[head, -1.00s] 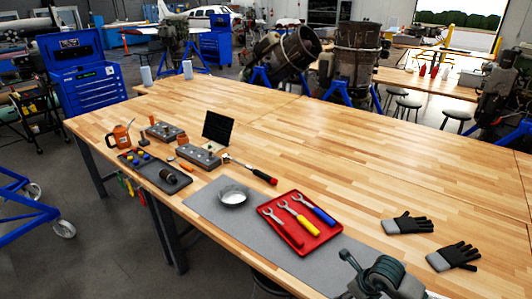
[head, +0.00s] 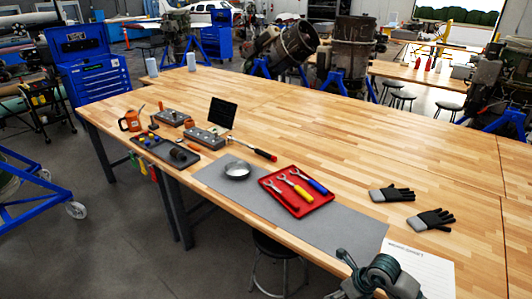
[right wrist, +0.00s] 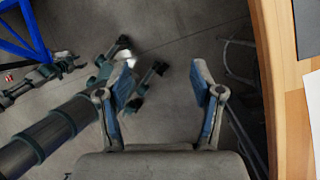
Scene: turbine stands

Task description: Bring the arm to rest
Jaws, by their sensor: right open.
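My right gripper (right wrist: 164,78) is open in the right wrist view, with its two blue-padded fingers apart and nothing between them. Grey floor shows beyond the fingers, and the wooden table edge (right wrist: 272,80) runs down the right side, apart from them. In the head view my right arm (head: 380,276) shows at the bottom, right of centre, in front of the near table edge. My left gripper is not seen in the head view.
The workbench (head: 330,125) holds a red wrench tray (head: 325,205), a metal bowl (head: 238,170), black gloves (head: 392,194), a grey mat (head: 335,228) and a paper sheet (head: 425,265). A stool (head: 280,262) stands under the near edge. Floor at the left front is clear.

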